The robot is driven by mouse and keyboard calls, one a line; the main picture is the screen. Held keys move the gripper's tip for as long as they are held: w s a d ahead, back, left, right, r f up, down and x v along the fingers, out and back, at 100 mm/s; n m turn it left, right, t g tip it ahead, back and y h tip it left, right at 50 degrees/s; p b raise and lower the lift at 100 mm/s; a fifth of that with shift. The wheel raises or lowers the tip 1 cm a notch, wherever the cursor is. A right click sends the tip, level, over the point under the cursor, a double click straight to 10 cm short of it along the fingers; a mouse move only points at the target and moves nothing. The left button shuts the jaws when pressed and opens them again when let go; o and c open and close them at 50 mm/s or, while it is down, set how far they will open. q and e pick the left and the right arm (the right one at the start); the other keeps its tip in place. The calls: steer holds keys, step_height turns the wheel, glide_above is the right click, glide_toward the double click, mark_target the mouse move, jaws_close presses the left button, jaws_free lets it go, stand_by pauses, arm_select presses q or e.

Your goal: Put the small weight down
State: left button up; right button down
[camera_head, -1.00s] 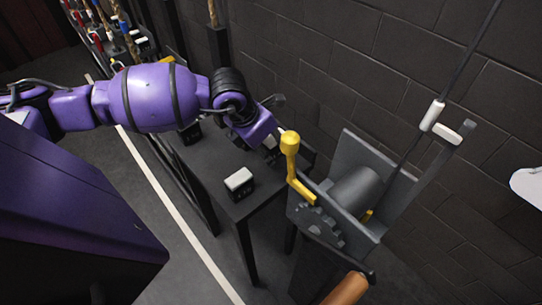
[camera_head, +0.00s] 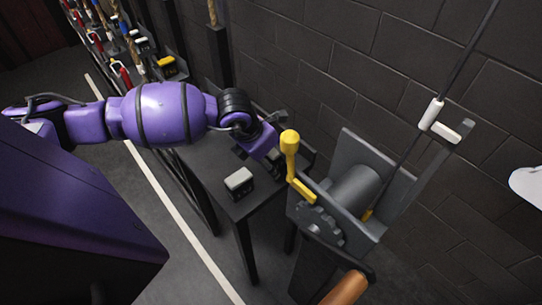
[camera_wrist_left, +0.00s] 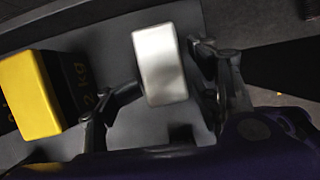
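The small weight, a block with a white top (camera_wrist_left: 160,65), is between the fingers of my left gripper (camera_wrist_left: 163,66) in the left wrist view. Both fingers appear to touch its sides, so the gripper looks shut on it. My right gripper is not in view.
A yellow block marked kg (camera_wrist_left: 30,95) stands left of the gripper. Another white-topped block (camera_head: 239,182) is on the table's near part. A grey winch (camera_head: 350,190) with a yellow crank (camera_head: 291,165) stands close on the right. A brick wall (camera_head: 330,60) is behind.

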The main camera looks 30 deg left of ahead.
arm_select(q)
steer(key=v, duration=1.2)
steer(key=shift+p, duration=0.3)
